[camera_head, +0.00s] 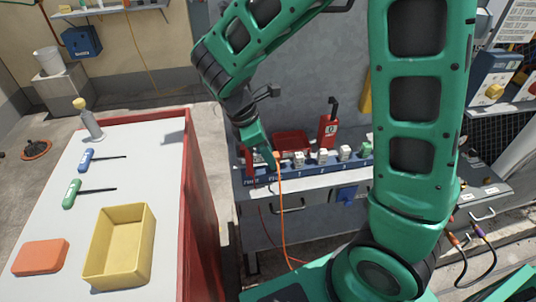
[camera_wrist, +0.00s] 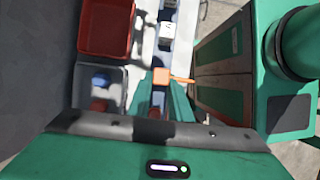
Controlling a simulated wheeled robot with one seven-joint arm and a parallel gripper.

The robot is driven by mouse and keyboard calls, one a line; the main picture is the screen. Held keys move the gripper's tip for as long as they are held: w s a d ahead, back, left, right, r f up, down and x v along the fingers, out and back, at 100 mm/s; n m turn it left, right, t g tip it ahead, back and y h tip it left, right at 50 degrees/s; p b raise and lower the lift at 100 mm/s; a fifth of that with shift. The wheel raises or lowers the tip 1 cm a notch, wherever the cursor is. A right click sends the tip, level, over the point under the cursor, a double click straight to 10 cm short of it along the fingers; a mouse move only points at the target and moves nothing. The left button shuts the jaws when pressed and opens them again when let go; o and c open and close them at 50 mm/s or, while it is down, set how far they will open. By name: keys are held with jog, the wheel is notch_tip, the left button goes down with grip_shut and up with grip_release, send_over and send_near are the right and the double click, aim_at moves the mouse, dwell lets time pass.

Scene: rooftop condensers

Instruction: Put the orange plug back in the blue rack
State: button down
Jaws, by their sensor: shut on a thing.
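My gripper (camera_head: 266,153) is shut on the orange plug (camera_head: 276,156) at the left end of the blue rack (camera_head: 310,175). In the wrist view the orange plug (camera_wrist: 160,76) shows at the tips of my gripper (camera_wrist: 161,86), with its orange cable running right. In the head view the cable hangs down in front of the grey cabinet. White plugs (camera_head: 322,156) and a green plug (camera_head: 365,150) stand along the rack to the right. A white plug (camera_wrist: 167,32) shows ahead in the wrist view. I cannot tell whether the orange plug touches the rack.
A red bin (camera_wrist: 106,28) and a grey bin (camera_wrist: 115,95) lie beside the rack. At left, a red-edged table holds a yellow tray (camera_head: 146,245), an orange block (camera_head: 40,257), screwdrivers and a bottle (camera_head: 90,122).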

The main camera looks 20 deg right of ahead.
jog(key=shift+f, duration=0.65)
dwell(0.3)
jog(key=c, duration=1.5)
grip_release()
jog(key=shift+c, duration=0.2)
jog(key=shift+r, duration=0.15)
jog(key=v, duration=1)
jog(key=s+d+r+m+y, duration=0.1)
jog(key=s+d+m, duration=0.2)
jog(key=d+m, duration=0.35)
jog(key=s+d+r+m+y, duration=0.1)
jog(key=s+d+m, duration=0.2)
jog(key=d, duration=0.6)
jog(key=s+d+m+y, duration=0.1)
jog(key=s+d+m, duration=0.2)
jog(key=s+m, duration=0.3)
jog(key=s+d+f+m+t+y, duration=0.1)
jog(key=s+d+m, duration=0.3)
jog(key=s+m, duration=0.2)
jog(key=shift+s+f+m+y, duration=0.3)
jog(key=shift+s+m, duration=0.05)
jog(key=shift+s, duration=0.9)
